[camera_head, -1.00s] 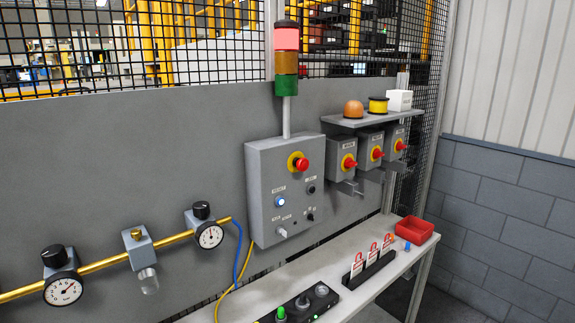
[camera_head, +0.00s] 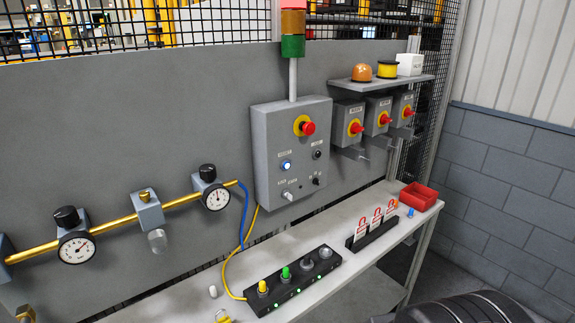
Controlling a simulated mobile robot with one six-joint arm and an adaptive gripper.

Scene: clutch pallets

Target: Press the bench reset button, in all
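A grey control box (camera_head: 262,150) is mounted on the grey panel. It carries a blue-lit round button (camera_head: 286,165) with a small label too blurred to read. I cannot tell for certain that this is the bench reset button. Above it is a red emergency-stop knob (camera_head: 308,128) on a yellow disc. A small black control (camera_head: 318,155) and a light-coloured switch (camera_head: 287,196) are also on the box. A black strip (camera_head: 262,304) on the bench holds a yellow-topped knob (camera_head: 262,287), a green-topped knob (camera_head: 286,272) and grey knobs. My gripper is not in view.
The bench top (camera_head: 350,268) also bears a rack of red-and-white tags (camera_head: 375,235) and a red bin (camera_head: 418,196). Grey boxes with red knobs (camera_head: 355,128) hang below a shelf (camera_head: 385,88). A brass pipe (camera_head: 120,222) with gauges runs along the left. A signal tower (camera_head: 293,45) rises above.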

